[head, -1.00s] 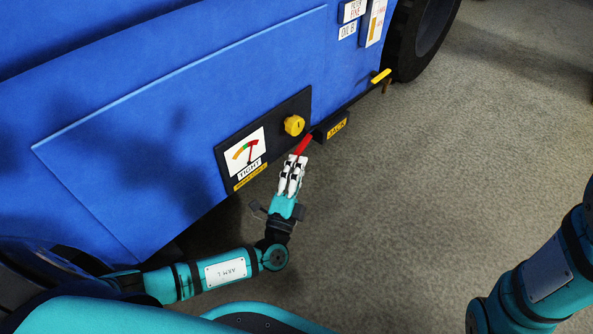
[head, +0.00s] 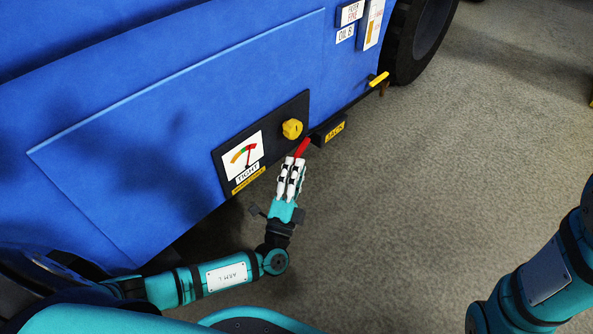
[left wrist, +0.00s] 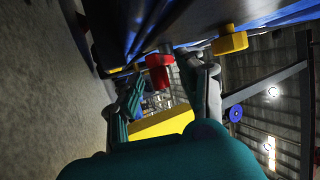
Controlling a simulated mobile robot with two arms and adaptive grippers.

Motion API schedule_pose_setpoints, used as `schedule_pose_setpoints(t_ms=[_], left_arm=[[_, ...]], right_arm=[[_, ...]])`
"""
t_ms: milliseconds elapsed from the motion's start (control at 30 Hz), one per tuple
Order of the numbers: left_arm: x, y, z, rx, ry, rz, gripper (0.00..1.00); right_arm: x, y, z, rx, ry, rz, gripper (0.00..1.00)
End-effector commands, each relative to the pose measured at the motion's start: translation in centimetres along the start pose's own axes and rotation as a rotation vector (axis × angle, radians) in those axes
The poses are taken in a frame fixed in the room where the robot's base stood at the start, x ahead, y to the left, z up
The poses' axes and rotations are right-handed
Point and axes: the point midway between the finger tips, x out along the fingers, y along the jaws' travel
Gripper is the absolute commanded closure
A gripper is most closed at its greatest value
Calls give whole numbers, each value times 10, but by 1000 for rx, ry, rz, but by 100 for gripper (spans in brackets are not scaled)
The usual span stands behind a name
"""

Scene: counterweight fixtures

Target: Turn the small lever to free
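The small red lever (head: 301,147) sticks out low on the blue machine, below a yellow knob (head: 291,129). My left gripper (head: 293,162) is at the lever's outer end. In the left wrist view the red lever (left wrist: 159,74) lies between the two fingertips of my left gripper (left wrist: 162,78). The fingers look parted, with narrow gaps beside the lever; I cannot tell whether either touches it. The yellow knob (left wrist: 230,42) shows beyond the right finger. A gauge (head: 243,155) on the dark panel has a label reading TIGHT. My right gripper is out of view.
A dark block with a yellow JACK label (head: 335,131) sits just right of the lever. A yellow handle (head: 379,79) sticks out further right, near a black wheel (head: 420,40). The grey floor (head: 430,190) to the right is clear.

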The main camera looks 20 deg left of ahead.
Motion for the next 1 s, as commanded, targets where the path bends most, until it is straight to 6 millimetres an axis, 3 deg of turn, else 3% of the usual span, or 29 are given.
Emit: schedule_pose_setpoints(t_ms=[167, 533, 867, 1000], left_arm=[[-13, 1, 0, 1, 1, 3, 60], [-68, 1, 0, -1, 0, 2, 60], [-75, 0, 0, -1, 1, 0, 60], [-72, -1, 2, -2, -14, 12, 75]], right_arm=[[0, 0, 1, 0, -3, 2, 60], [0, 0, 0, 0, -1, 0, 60], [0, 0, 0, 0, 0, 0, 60], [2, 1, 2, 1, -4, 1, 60]])
